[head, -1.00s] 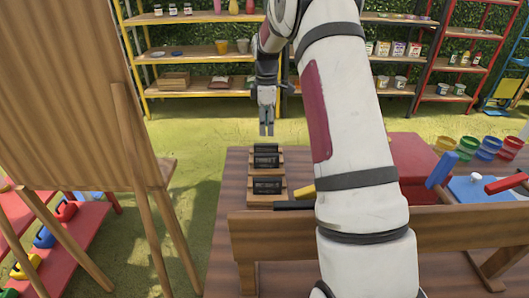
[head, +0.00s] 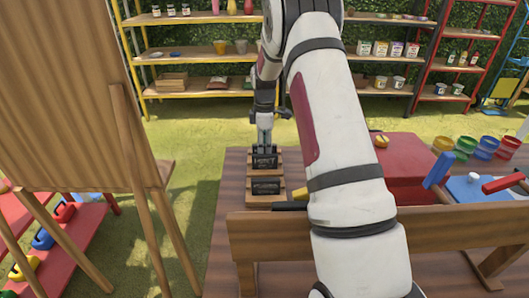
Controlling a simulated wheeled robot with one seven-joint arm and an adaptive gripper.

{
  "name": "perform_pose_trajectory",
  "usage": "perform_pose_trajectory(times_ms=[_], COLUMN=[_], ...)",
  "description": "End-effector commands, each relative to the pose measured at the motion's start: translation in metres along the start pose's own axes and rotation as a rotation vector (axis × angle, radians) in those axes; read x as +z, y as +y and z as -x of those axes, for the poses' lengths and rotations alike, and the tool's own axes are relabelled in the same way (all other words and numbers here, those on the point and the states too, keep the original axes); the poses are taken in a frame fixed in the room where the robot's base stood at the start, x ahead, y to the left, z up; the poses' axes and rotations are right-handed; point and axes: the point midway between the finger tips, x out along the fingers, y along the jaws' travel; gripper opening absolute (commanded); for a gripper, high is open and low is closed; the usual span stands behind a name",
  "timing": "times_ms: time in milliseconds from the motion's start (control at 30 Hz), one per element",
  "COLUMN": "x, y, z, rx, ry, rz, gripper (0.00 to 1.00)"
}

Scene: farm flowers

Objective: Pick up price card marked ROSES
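Small black price cards with pale lettering stand in wooden holders on the brown wooden table. The rear visible card (head: 265,161) and the front card (head: 266,187) show in the head view. Their lettering is too small and blurred to read surely, so I cannot tell which is marked ROSES. My gripper (head: 264,149) points down at the rear holder, its fingertips right at the top of the rear card. The fingertips are partly hidden there, and I cannot tell whether they are open or shut on a card.
A wooden easel board (head: 75,95) stands at the left. A wooden rail (head: 275,228) runs across the table's near side. A red box (head: 405,158) and coloured pots (head: 465,147) lie to the right. Shelves (head: 195,57) stand at the back beyond open grass.

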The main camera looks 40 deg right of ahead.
Motion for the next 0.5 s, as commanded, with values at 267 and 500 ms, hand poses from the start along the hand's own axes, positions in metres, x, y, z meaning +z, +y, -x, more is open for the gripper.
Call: perform_pose_trajectory(times_ms=[267, 500], x=[0.0, 0.0], y=[0.0, 0.0001], z=[0.0003, 0.0014], rx=[0.0, 0.0], ry=[0.0, 0.0], rz=[0.0, 0.0], gripper=[0.0, 0.0])
